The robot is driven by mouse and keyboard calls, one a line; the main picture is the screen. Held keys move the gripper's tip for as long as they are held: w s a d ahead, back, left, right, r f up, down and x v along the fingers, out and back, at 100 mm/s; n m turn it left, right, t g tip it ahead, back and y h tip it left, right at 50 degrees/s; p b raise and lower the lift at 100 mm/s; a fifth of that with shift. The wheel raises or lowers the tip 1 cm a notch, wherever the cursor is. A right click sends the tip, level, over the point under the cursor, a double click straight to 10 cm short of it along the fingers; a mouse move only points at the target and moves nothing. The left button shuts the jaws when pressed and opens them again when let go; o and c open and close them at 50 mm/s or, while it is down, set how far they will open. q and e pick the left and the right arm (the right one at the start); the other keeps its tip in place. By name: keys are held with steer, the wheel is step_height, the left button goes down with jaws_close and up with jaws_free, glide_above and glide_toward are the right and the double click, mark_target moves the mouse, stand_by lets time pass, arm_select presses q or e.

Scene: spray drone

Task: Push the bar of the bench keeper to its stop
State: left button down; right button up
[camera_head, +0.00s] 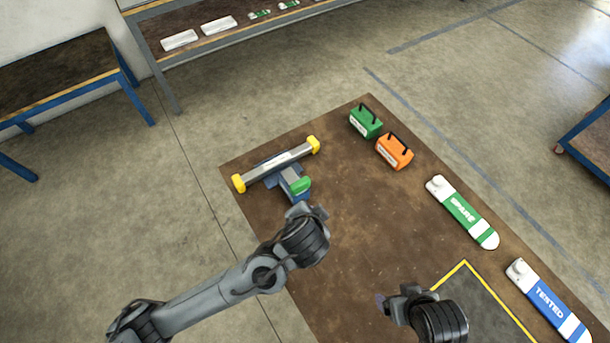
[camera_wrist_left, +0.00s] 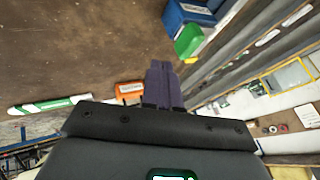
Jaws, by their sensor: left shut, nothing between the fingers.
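The bench keeper is a blue base (camera_head: 269,160) at the table's far left. A long grey bar (camera_head: 277,165) with yellow ends lies across it, and a shorter grey piece with a green end (camera_head: 300,186) sticks out towards me. The blue base (camera_wrist_left: 190,14) and green end (camera_wrist_left: 188,41) also show at the top of the left wrist view. My left gripper (camera_head: 312,212) is just on the near side of the green end. Its fingers (camera_wrist_left: 163,82) are shut and empty, apart from the green end. My right gripper (camera_head: 383,302) is over the table's near part; its jaw opening is unclear.
A green case (camera_head: 366,121) and an orange case (camera_head: 394,151) stand at the back. A green SPARE pack (camera_head: 462,212) and a blue TESTED pack (camera_head: 548,301) lie along the right edge. A yellow-lined dark area (camera_head: 480,305) lies at near right. The table's middle is clear.

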arm_select(q)
steer(key=b, duration=0.1)
glide_toward(304, 192)
step_height(304, 192, down, 4)
steer(key=d, duration=0.3)
steer(key=shift+w+a+r, duration=0.1)
steer(key=shift+w+a, duration=1.2)
steer(key=shift+w, duration=0.1)
